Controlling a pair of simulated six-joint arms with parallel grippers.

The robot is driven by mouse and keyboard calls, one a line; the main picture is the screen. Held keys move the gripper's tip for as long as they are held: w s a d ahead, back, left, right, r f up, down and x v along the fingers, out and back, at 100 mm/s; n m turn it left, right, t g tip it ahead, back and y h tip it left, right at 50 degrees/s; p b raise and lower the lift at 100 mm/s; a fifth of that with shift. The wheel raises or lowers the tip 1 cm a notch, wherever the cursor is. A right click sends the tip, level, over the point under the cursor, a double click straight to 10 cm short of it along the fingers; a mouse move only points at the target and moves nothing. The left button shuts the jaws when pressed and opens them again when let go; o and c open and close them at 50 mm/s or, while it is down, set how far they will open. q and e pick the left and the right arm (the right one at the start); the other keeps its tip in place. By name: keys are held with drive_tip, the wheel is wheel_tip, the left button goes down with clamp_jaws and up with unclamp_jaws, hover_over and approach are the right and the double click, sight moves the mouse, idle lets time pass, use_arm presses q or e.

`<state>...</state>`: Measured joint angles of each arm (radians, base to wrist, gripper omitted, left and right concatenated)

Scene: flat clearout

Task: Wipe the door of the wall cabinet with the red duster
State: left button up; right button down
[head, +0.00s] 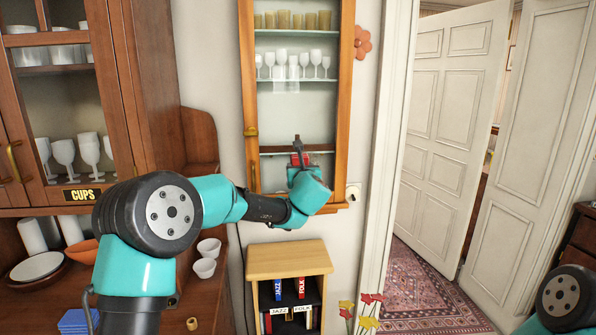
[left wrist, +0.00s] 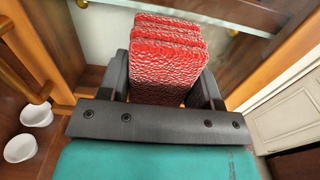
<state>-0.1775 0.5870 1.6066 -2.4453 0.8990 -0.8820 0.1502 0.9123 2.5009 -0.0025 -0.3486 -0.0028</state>
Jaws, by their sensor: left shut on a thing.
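The wall cabinet (head: 346,70) hangs at the upper middle of the head view, with a glass door in an orange-brown wooden frame and a brass handle on its left side. My left gripper (head: 299,157) is in front of the lower part of this door, mostly hidden by its own arm. It is shut on the red duster (left wrist: 168,65), a red and white textured block that fills the space between the fingers in the left wrist view. A bit of red shows at the gripper in the head view. I cannot tell whether the duster touches the door. My right gripper is out of view.
A brown cupboard labelled CUPS (head: 84,194) stands at the left, with white bowls (head: 206,257) on its counter. A small wooden shelf unit (head: 288,259) with JAZZ and FOLK labels stands below the wall cabinet.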

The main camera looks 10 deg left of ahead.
sight(322, 165)
use_arm(q)
drive_tip(key=shift+w+d, duration=0.3)
drive_tip(key=shift+d, duration=0.3)
drive_tip(key=shift+w+d, duration=0.25)
drive_tip(key=shift+d, duration=0.35)
drive_tip(key=shift+w+d, duration=0.3)
drive_tip(key=shift+d, duration=0.3)
drive_tip(key=shift+w+d, duration=0.25)
drive_tip(key=shift+d, duration=0.4)
drive_tip(key=shift+w+d, duration=0.2)
drive_tip(key=shift+d, duration=0.4)
drive_tip(key=shift+w+d, duration=0.25)
drive_tip(key=shift+d, duration=0.4)
drive_tip(key=shift+w+a, duration=0.1)
drive_tip(key=shift+a, duration=0.05)
drive_tip(key=shift+a, duration=0.1)
drive_tip(key=shift+s+a, duration=0.4)
drive_tip(key=shift+a, duration=0.45)
drive_tip(key=shift+s+a, duration=0.4)
drive_tip(key=shift+a, duration=0.45)
